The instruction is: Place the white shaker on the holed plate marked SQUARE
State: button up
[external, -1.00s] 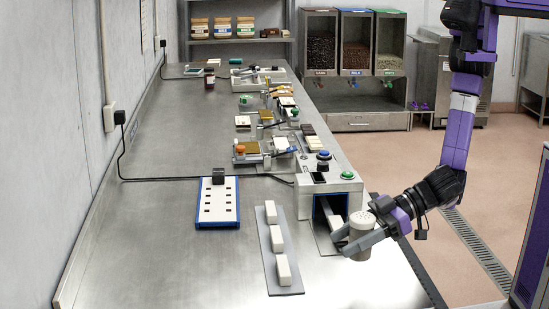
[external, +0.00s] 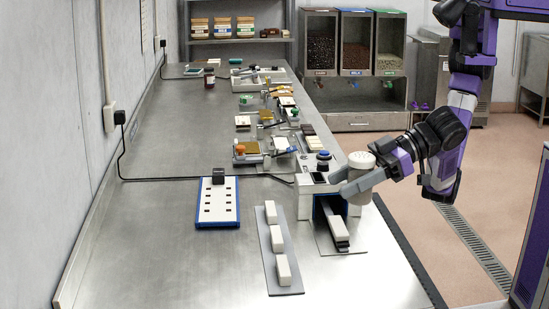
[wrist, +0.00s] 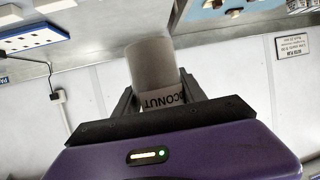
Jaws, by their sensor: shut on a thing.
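I cannot read the word SQUARE anywhere, so I cannot tell which plate is the marked one. Several small fixtures with coloured plates (external: 247,149) stand further back along the bench.
The grey machine (external: 305,197) has a blue button and an opening with a white bar (external: 337,229) on a dark strip. A white board with dark marks (external: 217,213) and a grey strip with white blocks (external: 268,245) lie left.

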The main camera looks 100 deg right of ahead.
jog(key=w+d+r+m+h, duration=0.3)
jog(key=w+d+r, duration=0.1)
jog(key=w+d, duration=0.65)
jog(key=m+h+p, duration=0.1)
jog(key=m+h, duration=0.1)
jog(key=h, duration=0.1)
send_over(209, 196)
notch_tip(209, 196, down, 3)
notch_tip(209, 196, down, 20)
jog(key=p, duration=0.3)
jog(key=shift+r, duration=0.1)
jog(key=o, duration=1)
jog(key=shift+f+b, duration=0.2)
jog(key=shift+b, duration=0.1)
jog(key=o, duration=0.5)
